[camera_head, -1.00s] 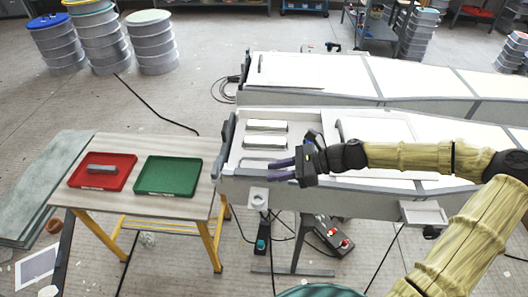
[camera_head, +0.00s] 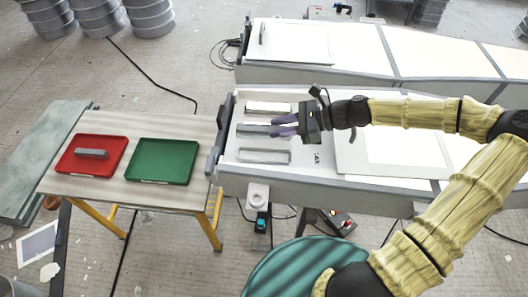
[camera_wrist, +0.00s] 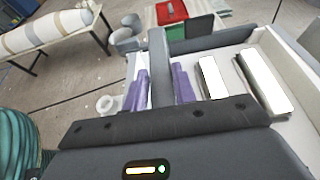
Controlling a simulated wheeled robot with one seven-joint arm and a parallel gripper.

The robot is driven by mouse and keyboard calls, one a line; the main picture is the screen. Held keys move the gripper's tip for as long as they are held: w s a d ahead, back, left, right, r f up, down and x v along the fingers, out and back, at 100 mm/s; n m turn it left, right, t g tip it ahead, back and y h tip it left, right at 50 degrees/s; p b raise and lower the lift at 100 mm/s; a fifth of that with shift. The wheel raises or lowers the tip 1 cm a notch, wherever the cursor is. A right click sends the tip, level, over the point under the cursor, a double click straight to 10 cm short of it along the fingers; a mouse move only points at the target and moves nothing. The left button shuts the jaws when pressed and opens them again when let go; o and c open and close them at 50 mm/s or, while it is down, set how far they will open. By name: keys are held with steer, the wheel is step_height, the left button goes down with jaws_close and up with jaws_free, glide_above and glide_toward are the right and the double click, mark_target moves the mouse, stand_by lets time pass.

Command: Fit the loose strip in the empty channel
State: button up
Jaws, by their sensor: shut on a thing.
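My gripper (camera_head: 284,126) points left above the near mould (camera_head: 232,182) and is shut on a grey strip (camera_head: 252,130). In the wrist view the strip (camera_wrist: 160,70) stands out lengthwise between my two purple fingers (camera_wrist: 160,90). Two light-topped strips sit in the mould to the right there, a nearer one (camera_wrist: 212,77) and a farther one (camera_wrist: 265,82). The farther one also shows in the head view (camera_head: 268,107). A narrow outlined shape (camera_head: 263,156) in front looks like the empty channel. The held strip appears above the mould; its height is unclear.
A table at left bears a red tray (camera_head: 68,163) with a grey block (camera_head: 92,153) and an empty green tray (camera_head: 163,160). A white framed panel (camera_head: 395,150) covers the mould right of the strips. A second mould (camera_head: 350,60) stands behind.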

glide_above(279, 158)
steer(key=shift+w+a+f, duration=0.1)
steer(key=shift+f, duration=3)
steer(key=shift+f+p, duration=0.35)
steer(key=shift+f, duration=1.55)
steer(key=o, duration=1)
steer(key=shift+o, duration=0.2)
steer(key=b+v, duration=0.1)
steer(key=v, duration=1.1)
steer(key=shift+b, duration=0.35)
